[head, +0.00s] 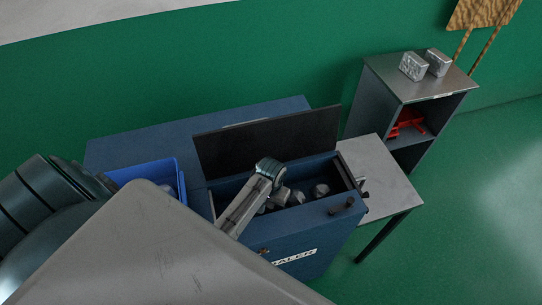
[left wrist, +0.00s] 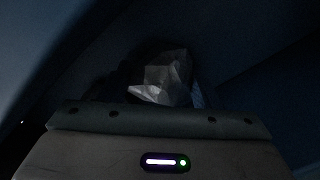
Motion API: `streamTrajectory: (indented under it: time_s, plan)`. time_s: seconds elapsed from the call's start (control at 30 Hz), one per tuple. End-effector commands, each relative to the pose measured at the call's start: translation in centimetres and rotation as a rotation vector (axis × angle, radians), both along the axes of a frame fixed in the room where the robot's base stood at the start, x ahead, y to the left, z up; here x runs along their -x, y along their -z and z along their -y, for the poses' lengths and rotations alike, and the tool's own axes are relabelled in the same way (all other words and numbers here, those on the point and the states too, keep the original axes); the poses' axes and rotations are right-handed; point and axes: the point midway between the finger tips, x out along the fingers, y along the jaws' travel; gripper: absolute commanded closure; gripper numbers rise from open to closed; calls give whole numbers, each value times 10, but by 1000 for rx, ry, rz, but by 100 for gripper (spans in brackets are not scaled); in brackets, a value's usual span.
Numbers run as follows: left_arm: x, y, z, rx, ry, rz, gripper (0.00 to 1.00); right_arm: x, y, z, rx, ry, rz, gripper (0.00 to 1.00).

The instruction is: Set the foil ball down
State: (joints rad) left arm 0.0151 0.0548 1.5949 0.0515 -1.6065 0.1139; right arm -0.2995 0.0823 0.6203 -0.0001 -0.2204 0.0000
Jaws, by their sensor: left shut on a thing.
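The foil ball (left wrist: 165,80) shows in the left wrist view as a crumpled, faceted grey lump just past the body of my left gripper. My left gripper (head: 278,187) is shut on it. In the head view my left arm reaches over the open baler (head: 290,242), with the hand pointing down into its dark chamber. Several crumpled foil balls (head: 320,190) lie in the chamber. The arm partly covers them, and I cannot tell in the head view which lump is the held one. My right gripper is not in view.
The baler's black lid (head: 270,140) stands open behind the chamber. A blue bin (head: 178,175) is to the left, partly behind my arm. A grey side table (head: 378,175) is to the right. A shelf unit (head: 400,85) bears two silvery blocks (head: 414,66) and holds a red item.

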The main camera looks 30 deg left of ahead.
Motion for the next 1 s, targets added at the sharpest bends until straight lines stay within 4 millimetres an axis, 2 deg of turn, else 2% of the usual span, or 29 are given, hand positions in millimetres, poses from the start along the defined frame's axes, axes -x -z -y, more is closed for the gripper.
streamTrajectory:
  time_s: [0.27, 0.3, 0.37, 0.4, 0.77, 0.87, 1.0]
  plan:
    - [0, 3, 0, 0, 0, 0, 66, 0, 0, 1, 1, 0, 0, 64]
    - [0, 2, 0, 0, 0, 0, 35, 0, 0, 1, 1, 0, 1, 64]
    - [0, 2, 0, 0, 0, 0, 23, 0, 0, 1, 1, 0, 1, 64]
    - [0, 2, 0, 0, 0, 0, 21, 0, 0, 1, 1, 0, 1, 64]
    - [-1, -3, 0, 0, 0, 2, 21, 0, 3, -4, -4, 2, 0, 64]
    - [-1, -14, 0, 0, 0, 4, 21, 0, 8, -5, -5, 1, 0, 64]
    - [-1, -41, -1, -2, 0, 7, 21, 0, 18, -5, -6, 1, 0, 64]
